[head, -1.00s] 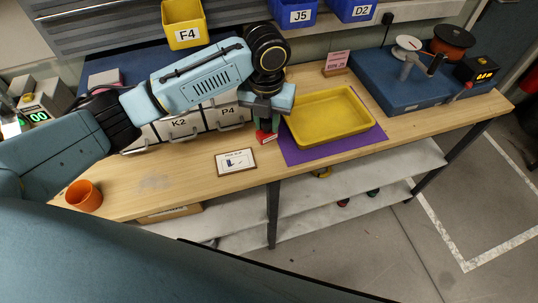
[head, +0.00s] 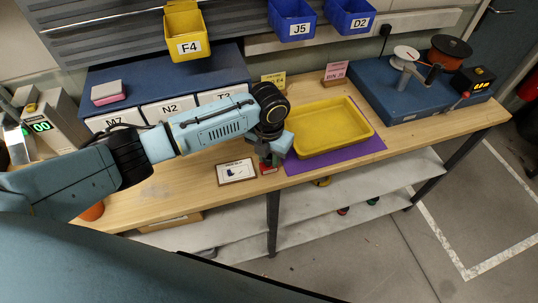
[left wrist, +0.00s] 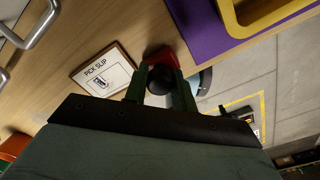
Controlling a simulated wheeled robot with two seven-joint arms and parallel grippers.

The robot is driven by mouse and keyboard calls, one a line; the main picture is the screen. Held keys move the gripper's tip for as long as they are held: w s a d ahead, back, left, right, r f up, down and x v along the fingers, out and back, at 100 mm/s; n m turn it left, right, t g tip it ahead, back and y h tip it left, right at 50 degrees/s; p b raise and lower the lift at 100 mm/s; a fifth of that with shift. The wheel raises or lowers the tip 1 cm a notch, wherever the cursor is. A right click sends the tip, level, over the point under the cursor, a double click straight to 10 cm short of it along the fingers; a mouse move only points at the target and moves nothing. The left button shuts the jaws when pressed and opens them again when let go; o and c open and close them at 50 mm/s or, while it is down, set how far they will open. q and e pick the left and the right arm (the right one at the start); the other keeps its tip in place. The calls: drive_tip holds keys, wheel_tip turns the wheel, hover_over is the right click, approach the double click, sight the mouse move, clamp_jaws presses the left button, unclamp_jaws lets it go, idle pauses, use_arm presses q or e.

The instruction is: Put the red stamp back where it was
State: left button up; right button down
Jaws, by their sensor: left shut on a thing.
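My left gripper (head: 268,158) points down near the front edge of the bench, between the pick slip and the yellow tray. It is shut on the red stamp (head: 268,170). In the left wrist view the stamp's black knob (left wrist: 160,80) sits between the two green fingers (left wrist: 161,92), with the red body (left wrist: 163,57) just beyond. I cannot tell whether the stamp touches the bench top. The framed pick slip (head: 236,171) lies flat just left of the stamp; it also shows in the left wrist view (left wrist: 103,72). My right gripper is out of view.
The yellow tray (head: 297,148) stands on a purple mat (head: 347,150) right of the gripper. A blue drawer cabinet (head: 160,78) with a pink-and-white block (head: 108,92) on top stands behind my arm. An orange cup (head: 92,211) is partly hidden. Bench top (head: 185,190) is bare left of the slip.

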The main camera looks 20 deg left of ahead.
sight(269, 156)
use_arm(q)
drive_tip(key=shift+f, duration=0.2)
drive_tip(key=o, duration=0.8)
wheel_tip(269, 156, up, 12)
drive_tip(key=shift+r, duration=0.25)
drive_tip(key=shift+f, duration=0.1)
